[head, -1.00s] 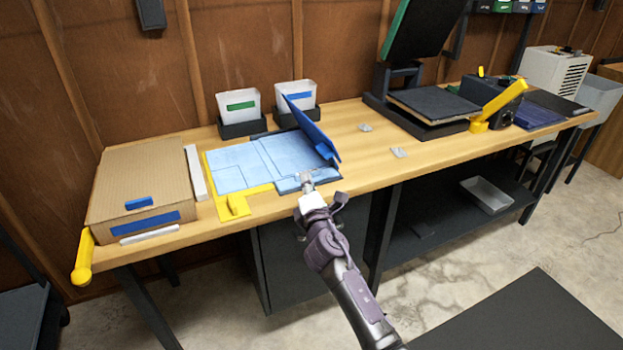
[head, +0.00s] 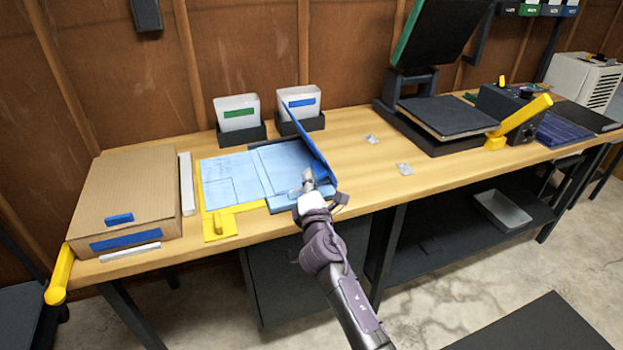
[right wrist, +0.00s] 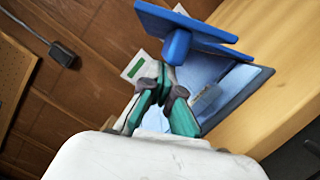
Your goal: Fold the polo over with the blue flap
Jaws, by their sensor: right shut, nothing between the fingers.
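The light blue polo (head: 228,180) lies flat on the folding board at the front left of the bench, its left part inside a yellow frame (head: 244,208). The blue flap (head: 310,142) stands raised and tilted at the board's right side; it also shows in the right wrist view with its knob (right wrist: 177,46). My right gripper (head: 308,178) is shut and empty over the board's front right part, beside the flap. In the right wrist view its green fingers (right wrist: 158,80) are close to the knob; contact is unclear. My left gripper is not in view.
A cardboard box (head: 130,192) is on the left, with a white strip (head: 187,184) beside it. Two white bins (head: 237,113) (head: 298,102) stand behind the board. A heat press (head: 440,115) stands on the right. Small packets (head: 404,169) lie on the clear bench middle.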

